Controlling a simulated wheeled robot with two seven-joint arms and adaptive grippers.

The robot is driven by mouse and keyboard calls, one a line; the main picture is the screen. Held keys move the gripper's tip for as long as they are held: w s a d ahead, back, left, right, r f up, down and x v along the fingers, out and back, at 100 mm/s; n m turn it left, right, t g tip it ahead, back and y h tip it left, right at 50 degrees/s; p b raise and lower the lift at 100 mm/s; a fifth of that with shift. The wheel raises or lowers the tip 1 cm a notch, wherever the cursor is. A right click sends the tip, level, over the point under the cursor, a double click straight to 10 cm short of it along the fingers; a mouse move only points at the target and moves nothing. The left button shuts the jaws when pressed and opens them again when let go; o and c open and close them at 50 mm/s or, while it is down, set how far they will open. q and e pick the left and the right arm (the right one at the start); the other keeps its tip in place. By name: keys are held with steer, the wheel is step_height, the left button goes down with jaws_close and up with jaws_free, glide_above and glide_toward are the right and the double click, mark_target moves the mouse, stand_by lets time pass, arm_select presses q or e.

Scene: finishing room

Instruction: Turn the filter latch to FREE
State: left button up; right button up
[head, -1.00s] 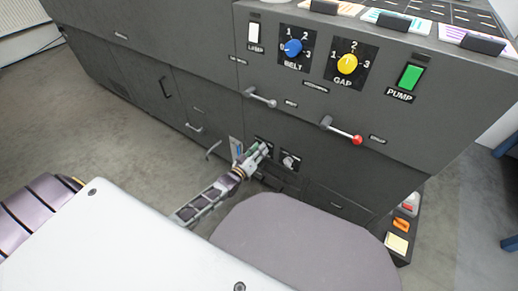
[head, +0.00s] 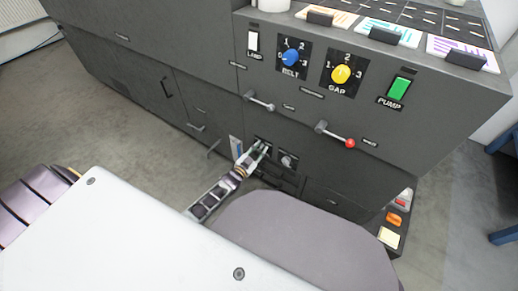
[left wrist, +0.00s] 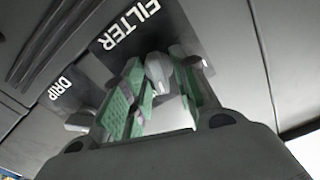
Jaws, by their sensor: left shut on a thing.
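The filter latch (left wrist: 156,72) is a small pale grey knob below the white FILTER lettering on a dark plate (left wrist: 125,30) in the left wrist view. My left gripper (left wrist: 152,88) has its green-padded fingers on both sides of the knob and is shut on it. In the head view my left gripper (head: 257,152) reaches the low front of the dark machine and hides most of the latch. How far the latch is turned, and any FREE mark, cannot be made out. My right gripper is not in view.
The drip latch (left wrist: 80,120) sits close beside the gripper in the left wrist view. A similar small knob (head: 287,160) shows right of my gripper in the head view. Above are two levers, one red-tipped (head: 350,143), a blue dial (head: 291,57) and a yellow dial (head: 341,74).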

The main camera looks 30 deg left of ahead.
arm_select(q)
steer(key=m, duration=0.4)
steer(key=shift+d, duration=0.1)
steer(key=shift+m+p, duration=0.3)
steer(key=shift+m, duration=0.3)
jaws_close()
steer(key=shift+w+r, duration=0.1)
steer(key=o, duration=0.7)
jaws_free()
steer(key=shift+d, duration=0.15)
steer(key=shift+s, duration=0.2)
steer(key=shift+s+a+f, duration=0.2)
steer(key=shift+s+a, duration=0.05)
steer(key=shift+s, duration=0.45)
steer(key=shift+s+a+r, duration=0.1)
steer(key=shift+s+a, duration=0.15)
steer(key=shift+s, duration=1.45)
steer(key=shift+s+a, duration=0.2)
steer(key=shift+s, duration=1.45)
steer(key=shift+s+a+r, duration=0.1)
steer(key=shift+s+a, duration=0.15)
steer(key=shift+s, duration=1.45)
